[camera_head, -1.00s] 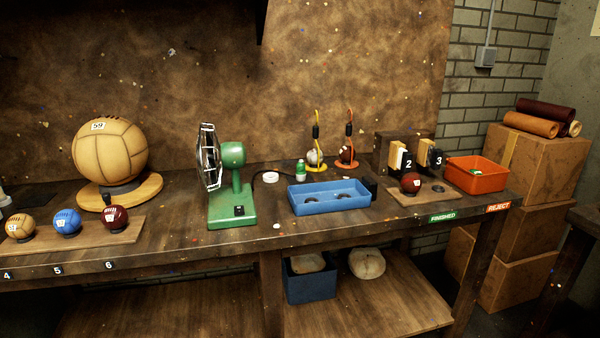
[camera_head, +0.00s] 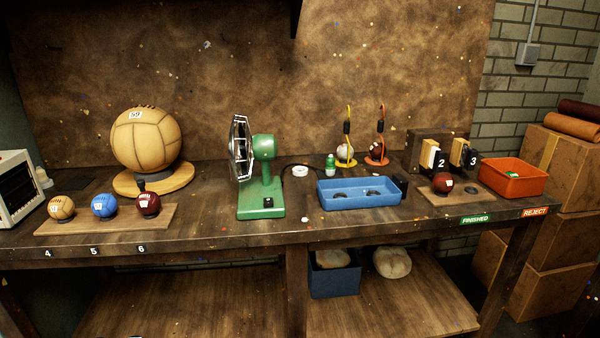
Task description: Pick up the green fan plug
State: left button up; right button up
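The green fan (camera_head: 265,172) stands on the workbench left of the blue tray, with a wire-cage head facing left and a black switch on its base. A dark cord (camera_head: 286,172) runs from behind it toward the back of the bench. I cannot clearly make out a plug at its end. A small black block (camera_head: 401,184) sits at the right end of the blue tray; I cannot tell whether it belongs to the cord. Neither of my grippers shows in the view.
A large tan ball (camera_head: 145,140) and a board of small balls (camera_head: 75,226) are left. An orange bin (camera_head: 512,190) is right. Bench in front is fairly clear.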

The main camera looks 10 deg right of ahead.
aim_at(330, 168)
jog(key=z, duration=2.1)
jog(key=i, duration=1.65)
jog(key=u, duration=3.1)
